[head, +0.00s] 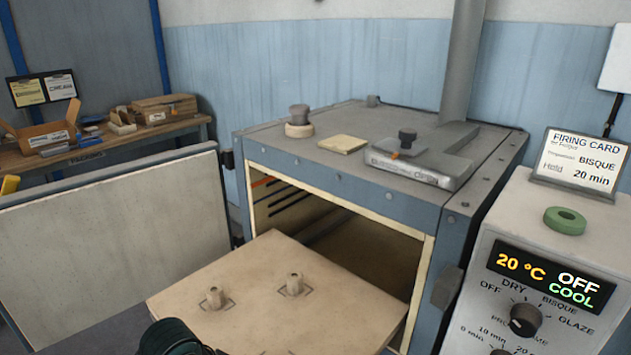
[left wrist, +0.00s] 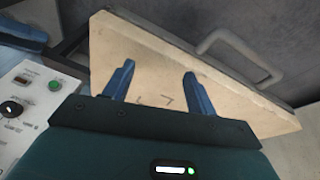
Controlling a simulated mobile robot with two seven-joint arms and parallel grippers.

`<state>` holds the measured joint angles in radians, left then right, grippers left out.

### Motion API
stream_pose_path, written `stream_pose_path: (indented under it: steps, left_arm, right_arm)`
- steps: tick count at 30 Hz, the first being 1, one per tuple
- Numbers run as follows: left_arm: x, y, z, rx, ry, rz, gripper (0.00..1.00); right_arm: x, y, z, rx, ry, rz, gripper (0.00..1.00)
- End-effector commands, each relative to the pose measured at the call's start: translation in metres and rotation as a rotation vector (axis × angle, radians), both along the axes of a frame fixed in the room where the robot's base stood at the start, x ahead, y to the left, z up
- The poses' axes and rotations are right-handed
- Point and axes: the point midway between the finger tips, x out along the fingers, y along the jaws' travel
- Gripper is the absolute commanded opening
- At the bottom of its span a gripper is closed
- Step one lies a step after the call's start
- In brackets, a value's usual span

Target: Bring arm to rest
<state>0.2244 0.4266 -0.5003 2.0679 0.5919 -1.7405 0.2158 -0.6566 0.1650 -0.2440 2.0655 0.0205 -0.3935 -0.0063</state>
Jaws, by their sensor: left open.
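My left gripper (left wrist: 159,72) is open in the left wrist view, with two blue fingers apart and nothing between them. Behind the fingers is a cream slab (left wrist: 130,45) with corner marks and a grey handle (left wrist: 235,45) along its far edge. A dark teal part of my left arm shows at the bottom edge of the head view; its fingers are not visible there. My right gripper is not in view.
The kiln door (head: 110,235) stands open at the left. A control box (head: 520,215) at the right reads 20 °C, OFF, COOL; a green ring (head: 565,220) and a firing card (head: 582,160) are on top. A workbench (head: 90,150) with boxes stands at the back left.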

Motion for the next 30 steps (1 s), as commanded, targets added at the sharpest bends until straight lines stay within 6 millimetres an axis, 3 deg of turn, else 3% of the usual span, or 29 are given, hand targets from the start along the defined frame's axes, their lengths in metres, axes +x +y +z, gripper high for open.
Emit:
stream_pose_path:
  steps: [1, 5, 18, 30]
  left_arm:
    - [-0.018, -0.005, -0.008, -0.028, -0.008, 0.018, 0.57]
    - [-0.051, 0.0, -0.019, -0.048, -0.055, 0.095, 0.57]
    - [-0.144, 0.074, -0.028, 0.116, -0.097, 0.354, 0.57]
    - [-0.092, 0.036, -0.071, -0.053, -0.424, 0.296, 0.57]
  right_arm:
    - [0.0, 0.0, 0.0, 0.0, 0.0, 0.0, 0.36]
    - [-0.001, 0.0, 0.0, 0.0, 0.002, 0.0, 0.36]
    - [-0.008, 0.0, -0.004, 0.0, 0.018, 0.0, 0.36]
    - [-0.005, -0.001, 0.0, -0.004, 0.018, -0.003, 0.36]
